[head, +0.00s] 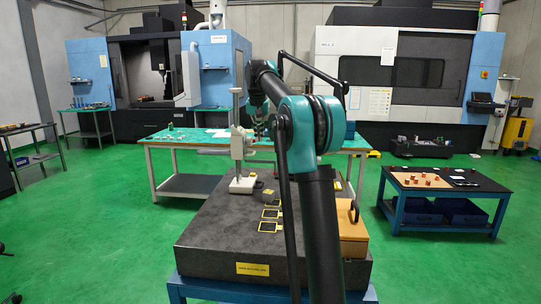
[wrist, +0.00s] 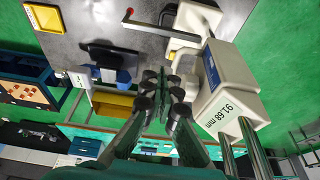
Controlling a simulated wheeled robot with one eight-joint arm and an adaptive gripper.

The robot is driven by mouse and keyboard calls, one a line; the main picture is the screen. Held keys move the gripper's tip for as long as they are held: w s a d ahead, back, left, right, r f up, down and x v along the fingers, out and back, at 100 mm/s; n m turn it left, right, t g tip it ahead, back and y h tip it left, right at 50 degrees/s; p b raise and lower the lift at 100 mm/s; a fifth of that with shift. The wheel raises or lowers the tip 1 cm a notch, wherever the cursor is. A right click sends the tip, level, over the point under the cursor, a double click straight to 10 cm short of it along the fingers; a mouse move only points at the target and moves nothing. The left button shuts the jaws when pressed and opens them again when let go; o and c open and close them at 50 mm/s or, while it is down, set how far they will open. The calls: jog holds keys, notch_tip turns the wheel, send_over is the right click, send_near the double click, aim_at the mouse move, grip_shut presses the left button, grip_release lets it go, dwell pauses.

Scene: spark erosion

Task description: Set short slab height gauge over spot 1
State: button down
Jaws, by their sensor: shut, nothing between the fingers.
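A pale height gauge (head: 238,145) stands upright on the dark granite slab (head: 215,225), left of my arm. Only this gauge shows clearly, so I cannot tell whether it is the short one. In the wrist view a pale gauge body (wrist: 232,85) reading 91.68 mm, with two metal rods, is right of my gripper. Several yellow-edged square spots (head: 269,227) lie on the slab in front of the gauge; their numbers are too small to read. My gripper (wrist: 170,88) is shut and empty, beside the gauge body, apart from it as far as I can tell. My arm hides part of the slab.
A wooden box (head: 352,230) sits at the slab's right edge. A black-and-blue object (wrist: 108,58) and a red-tipped part (wrist: 129,13) show in the wrist view. A green-topped table (head: 180,138) stands behind the slab. A blue-framed table (head: 445,182) stands right, with open green floor between.

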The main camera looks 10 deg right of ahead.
jog(key=shift+w+r, duration=0.2)
jog(key=shift+w, duration=0.25)
jog(key=shift+w+r, duration=0.2)
jog(key=shift+w, duration=0.25)
jog(key=shift+f, duration=0.1)
notch_tip(320, 180, down, 9)
jog(key=shift+s, duration=0.35)
jog(key=shift+a+f, duration=0.1)
